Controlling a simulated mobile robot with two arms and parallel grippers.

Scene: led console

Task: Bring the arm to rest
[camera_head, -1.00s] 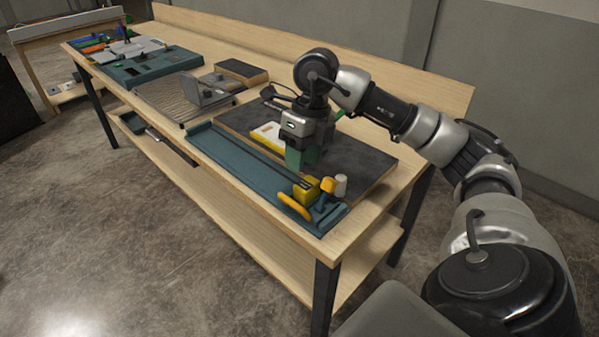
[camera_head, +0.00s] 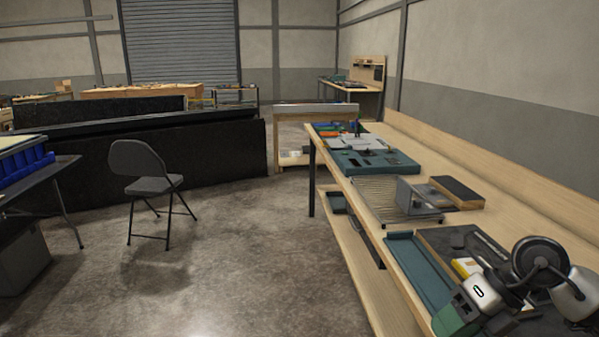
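My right arm comes in at the bottom right corner in the head view. Its gripper (camera_head: 458,314), with a green part at its end, is over the near end of the wooden workbench (camera_head: 352,250), above the teal tray and beside the dark mat. The fingertips are at the frame's lower edge, so I cannot tell whether they are open or shut, or whether the green part is a held thing. My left arm and gripper are not in view.
On the bench are the teal tray (camera_head: 424,270), dark mat (camera_head: 436,237), ribbed plate with a grey bracket (camera_head: 408,197), dark block (camera_head: 458,191) and teal panel (camera_head: 362,161). A folding chair (camera_head: 150,184) stands left. Open floor (camera_head: 250,240) lies between.

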